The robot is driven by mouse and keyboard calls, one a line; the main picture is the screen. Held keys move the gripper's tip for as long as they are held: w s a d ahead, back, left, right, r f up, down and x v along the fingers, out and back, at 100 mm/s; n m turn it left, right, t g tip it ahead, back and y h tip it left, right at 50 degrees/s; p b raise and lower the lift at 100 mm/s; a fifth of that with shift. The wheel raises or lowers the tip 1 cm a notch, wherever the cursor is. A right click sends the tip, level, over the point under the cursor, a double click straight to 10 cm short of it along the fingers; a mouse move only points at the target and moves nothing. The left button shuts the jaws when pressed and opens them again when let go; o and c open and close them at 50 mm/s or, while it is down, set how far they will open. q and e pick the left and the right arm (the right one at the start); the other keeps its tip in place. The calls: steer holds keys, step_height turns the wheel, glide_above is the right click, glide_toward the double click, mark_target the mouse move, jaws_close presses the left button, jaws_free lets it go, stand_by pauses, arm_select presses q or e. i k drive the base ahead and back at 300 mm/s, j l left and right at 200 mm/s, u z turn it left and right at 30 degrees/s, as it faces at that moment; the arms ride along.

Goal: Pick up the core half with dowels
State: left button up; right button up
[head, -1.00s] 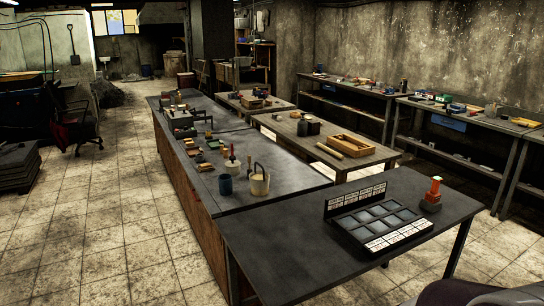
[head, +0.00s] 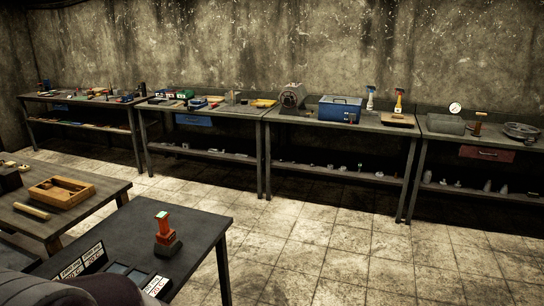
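I cannot make out a core half with dowels in the head view. Small items lie on the benches along the back wall, too small and far to identify. Neither of my grippers is in view.
A dark table (head: 207,231) stands in front with an orange-topped device (head: 165,238) and labelled tray (head: 155,286). A wooden table (head: 98,203) at left holds an open wooden box (head: 62,193). Wall benches hold a blue box (head: 340,109) and a gauge (head: 455,108). Tiled floor (head: 330,235) is clear between.

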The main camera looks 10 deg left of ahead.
mark_target(24, 168)
steer(key=i+l+z, duration=0.1)
steer(key=i+z, duration=0.15)
steer(key=i, duration=1.75)
steer(key=i+u, duration=0.2)
steer(key=i, duration=0.7)
steer(key=i+l+u, duration=0.2)
steer(key=i, duration=0.7)
steer(key=i+j+u, duration=0.1)
steer(key=i+u, duration=0.25)
steer(key=u, duration=0.15)
steer(key=i+u, duration=0.35)
steer(key=u, duration=0.15)
steer(key=i+l+u, duration=0.2)
steer(key=i+u, duration=0.15)
steer(key=u, duration=0.15)
steer(key=i+j+u, duration=0.3)
steer(key=u, duration=0.2)
steer(key=i+j+u, duration=0.2)
steer(key=i+u, duration=0.15)
steer(key=u, duration=0.15)
steer(key=i+j+u, duration=0.1)
steer(key=i+u, duration=0.25)
steer(key=u, duration=0.15)
steer(key=i+z, duration=0.25)
steer(key=i, duration=0.3)
steer(key=i+j+z, duration=0.2)
steer(key=i, duration=0.35)
